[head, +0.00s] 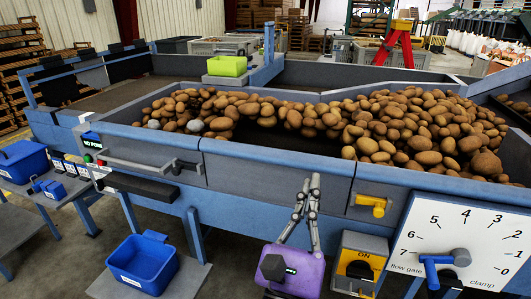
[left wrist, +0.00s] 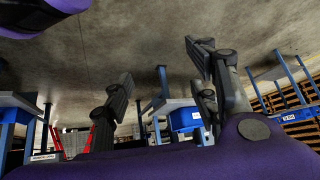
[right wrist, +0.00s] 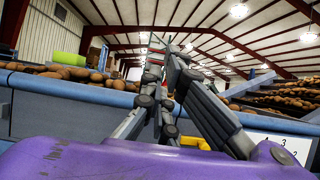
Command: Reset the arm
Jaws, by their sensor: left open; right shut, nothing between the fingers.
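My right gripper (head: 309,181) stands in front of the grader's front panel in the head view. Its purple body is low and its fingers point up, together and empty. In the right wrist view its fingers (right wrist: 162,48) also rise close together, with nothing between them. My left gripper (left wrist: 158,62) shows only in the left wrist view. Its fingers are spread apart, with only concrete floor and distant stands seen between them. The left arm is outside the head view.
The grader's blue rim (head: 300,158) encloses potatoes (head: 400,130). Near my right gripper are a yellow handle (head: 372,204), a yellow ON switch box (head: 357,265) and a numbered dial panel (head: 470,225). Blue bins (head: 143,262) stand at the left; a lime bin (head: 227,66) sits behind.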

